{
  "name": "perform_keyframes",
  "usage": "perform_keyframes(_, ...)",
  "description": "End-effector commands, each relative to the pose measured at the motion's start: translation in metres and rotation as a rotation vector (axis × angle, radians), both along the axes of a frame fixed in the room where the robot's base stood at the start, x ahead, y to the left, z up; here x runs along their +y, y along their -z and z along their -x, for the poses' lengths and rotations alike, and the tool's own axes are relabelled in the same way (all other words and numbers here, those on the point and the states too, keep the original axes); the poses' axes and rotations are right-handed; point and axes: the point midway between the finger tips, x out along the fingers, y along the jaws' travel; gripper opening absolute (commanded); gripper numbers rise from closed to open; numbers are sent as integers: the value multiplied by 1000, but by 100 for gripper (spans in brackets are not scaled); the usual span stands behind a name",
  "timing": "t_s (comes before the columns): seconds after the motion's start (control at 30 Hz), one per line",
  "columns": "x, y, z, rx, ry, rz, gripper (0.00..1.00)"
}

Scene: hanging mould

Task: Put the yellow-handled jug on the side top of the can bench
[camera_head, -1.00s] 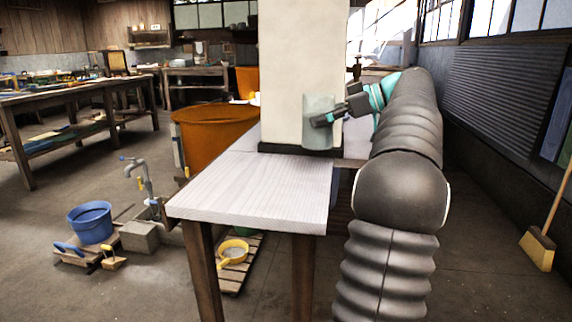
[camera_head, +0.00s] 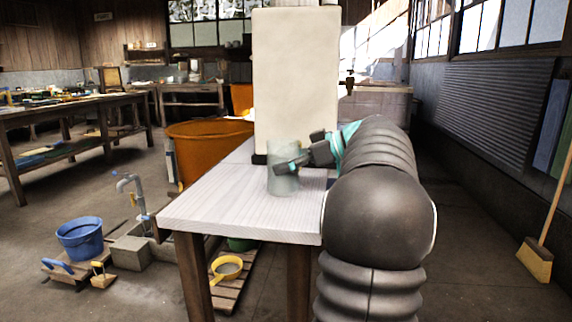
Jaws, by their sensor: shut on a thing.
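My gripper (camera_head: 300,160) is shut on a translucent, pale grey-green jug (camera_head: 283,182). No yellow handle shows on it; the gripper covers part of its right side. The jug is upright in front of the tall cream block, over the pale wooden bench top (camera_head: 225,210). I cannot tell whether its base touches the top or hangs just above it.
The tall cream block (camera_head: 295,75) stands on the bench behind the jug. A large orange tub (camera_head: 205,150) is left of the bench. On the floor are a blue bucket (camera_head: 80,240), a tap (camera_head: 132,190) and a yellow-handled pan (camera_head: 227,267). The front of the top is clear.

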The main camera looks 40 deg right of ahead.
Motion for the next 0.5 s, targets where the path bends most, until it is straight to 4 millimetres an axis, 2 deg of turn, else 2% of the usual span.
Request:
perform_keyframes(0.3, 0, 2, 0, -2, 0, 1, 18)
perform_keyframes(0.33, 0, 3, 0, -1, 1, 1, 81)
perform_keyframes(0.4, 0, 2, 0, -1, 1, 1, 98)
perform_keyframes(0.5, 0, 2, 0, -1, 1, 1, 100)
